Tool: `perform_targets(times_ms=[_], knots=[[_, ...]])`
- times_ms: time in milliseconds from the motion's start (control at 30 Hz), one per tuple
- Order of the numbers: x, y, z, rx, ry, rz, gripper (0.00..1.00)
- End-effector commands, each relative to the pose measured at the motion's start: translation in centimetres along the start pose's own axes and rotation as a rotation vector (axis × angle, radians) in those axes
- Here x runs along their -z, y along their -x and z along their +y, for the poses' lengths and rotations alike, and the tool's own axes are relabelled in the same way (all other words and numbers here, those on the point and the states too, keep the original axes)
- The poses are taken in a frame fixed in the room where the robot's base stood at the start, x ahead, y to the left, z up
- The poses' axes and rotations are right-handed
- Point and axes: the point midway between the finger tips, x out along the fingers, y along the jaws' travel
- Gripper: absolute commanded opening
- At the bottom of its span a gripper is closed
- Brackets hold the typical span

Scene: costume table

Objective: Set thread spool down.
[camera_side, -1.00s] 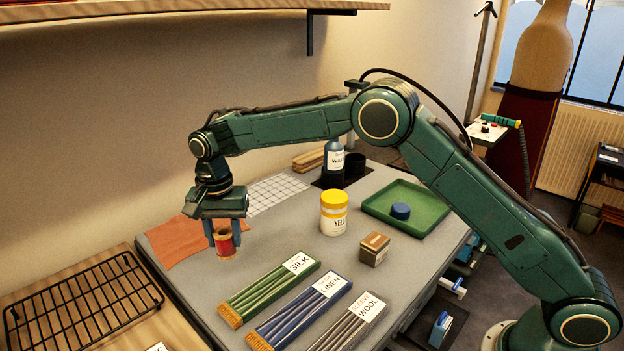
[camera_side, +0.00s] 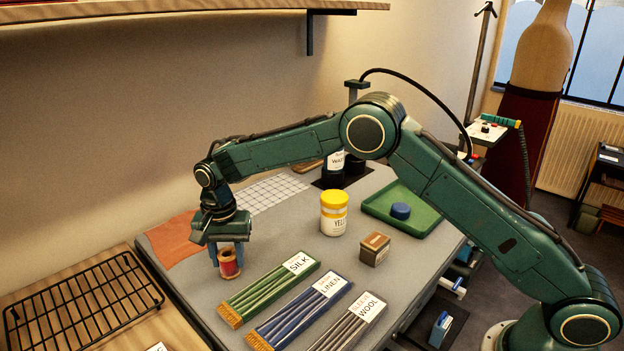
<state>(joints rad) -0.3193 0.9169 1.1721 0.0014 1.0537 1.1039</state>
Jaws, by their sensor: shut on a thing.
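The thread spool (camera_side: 229,265) is red with pale tan ends and stands upright at the left part of the grey table (camera_side: 285,248). My gripper (camera_side: 228,256) points down over it, with its blue fingers shut on the spool. The spool is at or very close to the table top; I cannot tell whether its base touches. The fingers hide part of the spool's upper half.
Green silk (camera_side: 268,288), blue linen (camera_side: 302,309) and grey wool (camera_side: 347,324) bundles lie right of the spool. An orange cloth (camera_side: 172,240) lies to the left. A yellow-lidded jar (camera_side: 334,213), a small brown box (camera_side: 375,248) and a green tray (camera_side: 380,207) stand further right.

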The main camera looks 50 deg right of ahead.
Motion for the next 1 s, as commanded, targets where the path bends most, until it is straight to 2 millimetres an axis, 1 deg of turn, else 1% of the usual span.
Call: perform_targets(times_ms=[100, 133, 167, 200, 233, 533, 667, 867, 1000], knots=[[0.0, -0.3, 0.0, -0.001, 0.0, 0.0, 0.15], [0.0, -0.3, 0.0, -0.001, 0.0, 0.0, 0.41], [0.0, -0.3, 0.0, -0.001, 0.0, 0.0, 0.47], [0.0, -0.3, 0.0, -0.001, 0.0, 0.0, 0.55], [0.0, -0.3, 0.0, -0.001, 0.0, 0.0, 0.59], [0.0, -0.2, 0.0, 0.0, 0.0, 0.0, 0.59], [0.0, 0.1, 0.0, 0.001, 0.0, 0.0, 0.59], [0.0, 1.8, -0.1, 0.002, 0.0, 0.001, 0.59], [0.0, 3.7, -0.1, 0.003, 0.0, 0.002, 0.59]])
